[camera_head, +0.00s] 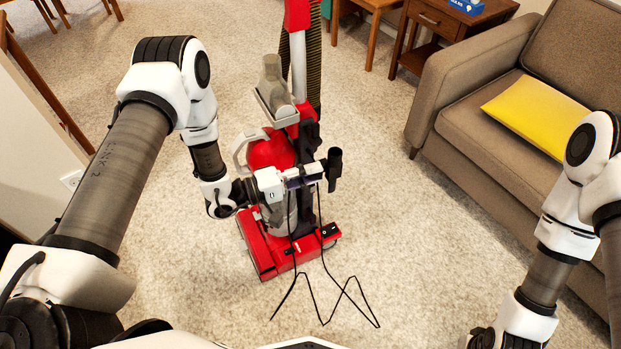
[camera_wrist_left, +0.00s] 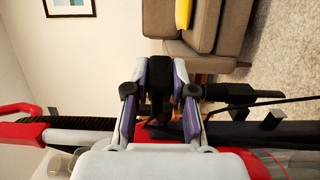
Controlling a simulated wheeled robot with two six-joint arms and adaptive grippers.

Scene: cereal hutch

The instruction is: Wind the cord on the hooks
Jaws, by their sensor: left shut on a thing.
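The upright red vacuum cleaner (camera_head: 268,152) stands on the carpet in the middle of the head view. My left gripper (camera_head: 318,173) is in front of its body, shut on a black piece that looks like the end of the cord. In the left wrist view, this black plug (camera_wrist_left: 160,78) sits between the fingertips and the cord runs off to the right. The thin black cord (camera_head: 352,287) hangs down and lies in a zigzag on the carpet. My right gripper (camera_head: 482,339) is partly cut off at the bottom right, away from the vacuum.
A brown sofa (camera_head: 465,110) with a yellow cushion (camera_head: 536,113) stands on the right. A wooden side table (camera_head: 440,22) is at the back. A white wall (camera_head: 35,150) is on the left. The carpet around the vacuum is mostly clear, apart from the cord.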

